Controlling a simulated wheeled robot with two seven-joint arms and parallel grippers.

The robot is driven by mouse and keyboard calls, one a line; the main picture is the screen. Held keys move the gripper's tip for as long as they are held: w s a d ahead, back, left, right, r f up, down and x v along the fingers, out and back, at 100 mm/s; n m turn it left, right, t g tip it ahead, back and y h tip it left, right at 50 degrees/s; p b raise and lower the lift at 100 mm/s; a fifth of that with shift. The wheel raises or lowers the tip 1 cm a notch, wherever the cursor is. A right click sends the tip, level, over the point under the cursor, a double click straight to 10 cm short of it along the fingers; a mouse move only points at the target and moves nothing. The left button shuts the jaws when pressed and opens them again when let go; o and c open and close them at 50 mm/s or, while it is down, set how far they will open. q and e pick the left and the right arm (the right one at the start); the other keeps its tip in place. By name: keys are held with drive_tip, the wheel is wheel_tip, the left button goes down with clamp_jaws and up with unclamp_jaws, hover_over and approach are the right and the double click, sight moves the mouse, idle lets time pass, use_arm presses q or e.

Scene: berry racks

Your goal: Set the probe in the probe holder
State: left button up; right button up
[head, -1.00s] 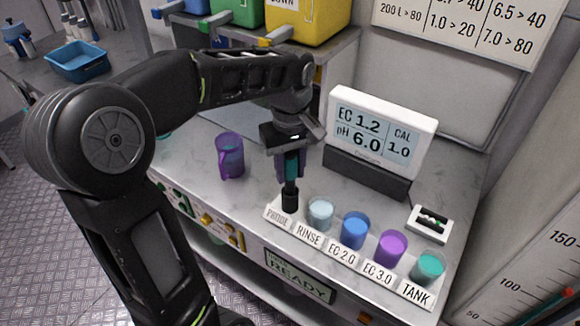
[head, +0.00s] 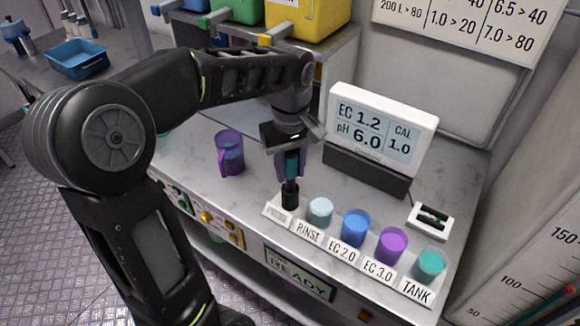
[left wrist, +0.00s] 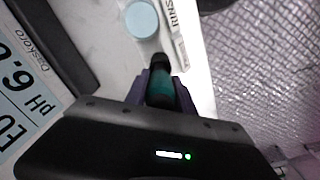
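My left gripper (head: 288,172) points down over the left end of the labelled cup row. Its purple-grey fingers are shut on the teal probe (head: 292,163), which stands about upright. The probe also shows between the fingertips in the left wrist view (left wrist: 160,94). Directly below it is a black cylinder (head: 290,197) at the probe-labelled place, seemingly the probe holder. The probe's lower end meets this black part; how deep it sits inside is hidden. My right gripper is not in view.
The rinse cup (head: 320,211) stands close to the right, followed by blue, purple and teal cups along the strip. A purple jug (head: 230,153) stands to the left. The meter (head: 378,135) stands behind. Bare counter lies between jug and gripper.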

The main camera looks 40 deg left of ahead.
use_arm(q)
drive_tip(key=o, duration=0.5)
drive_tip(key=shift+r+p, duration=0.4)
drive_tip(key=shift+r, duration=3.5)
drive_tip(key=shift+r, duration=0.1)
